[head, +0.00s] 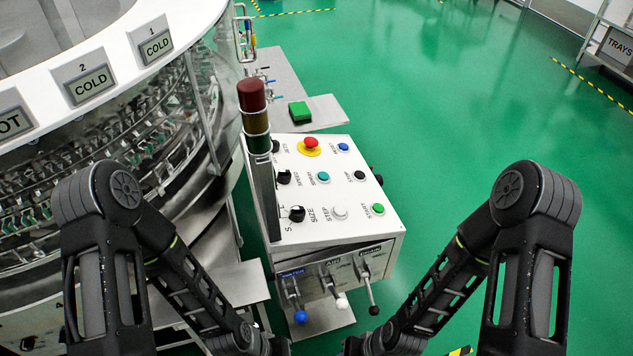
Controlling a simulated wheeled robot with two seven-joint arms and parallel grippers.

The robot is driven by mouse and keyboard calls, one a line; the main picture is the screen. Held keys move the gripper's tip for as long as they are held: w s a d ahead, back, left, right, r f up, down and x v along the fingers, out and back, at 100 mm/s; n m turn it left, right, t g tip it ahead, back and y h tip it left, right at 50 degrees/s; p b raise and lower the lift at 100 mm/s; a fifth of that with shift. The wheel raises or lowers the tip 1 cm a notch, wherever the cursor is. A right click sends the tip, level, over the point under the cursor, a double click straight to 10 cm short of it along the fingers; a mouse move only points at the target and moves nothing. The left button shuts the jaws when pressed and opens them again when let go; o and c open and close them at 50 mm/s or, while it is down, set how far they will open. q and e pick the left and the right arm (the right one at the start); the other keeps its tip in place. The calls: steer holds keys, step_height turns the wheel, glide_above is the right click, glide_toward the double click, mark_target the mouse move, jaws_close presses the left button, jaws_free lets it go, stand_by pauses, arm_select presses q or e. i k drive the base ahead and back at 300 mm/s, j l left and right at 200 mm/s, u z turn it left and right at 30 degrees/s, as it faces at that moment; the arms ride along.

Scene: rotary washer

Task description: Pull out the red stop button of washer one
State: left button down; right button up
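The red stop button (311,142) is a mushroom head on a yellow ring. It sits on the far part of the white control panel's sloped top (318,180) in the head view. Whether the button is pressed in or out cannot be told. The big round steel washer (150,130) stands left of the panel. My two arms come in from the left and right and reach down to the bottom edge, in front of the panel. Both grippers are below the picture and not in view. Nothing of mine touches the button.
A red, amber and green signal tower (254,115) rises at the panel's left edge. Knobs and coloured buttons (323,177) surround the stop button. Levers with blue, white and black ends (342,301) stick out of the panel's front. Green floor (440,110) lies open to the right.

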mark_target(311, 141)
steer(key=l, duration=0.45)
steer(key=i+l+z, duration=0.1)
steer(key=l, duration=0.3)
steer(key=i+l+z, duration=0.1)
steer(key=l, duration=0.35)
steer(key=i+l, duration=0.1)
steer(key=l, duration=0.3)
steer(key=i+l+z, duration=0.15)
steer(key=i, duration=0.3)
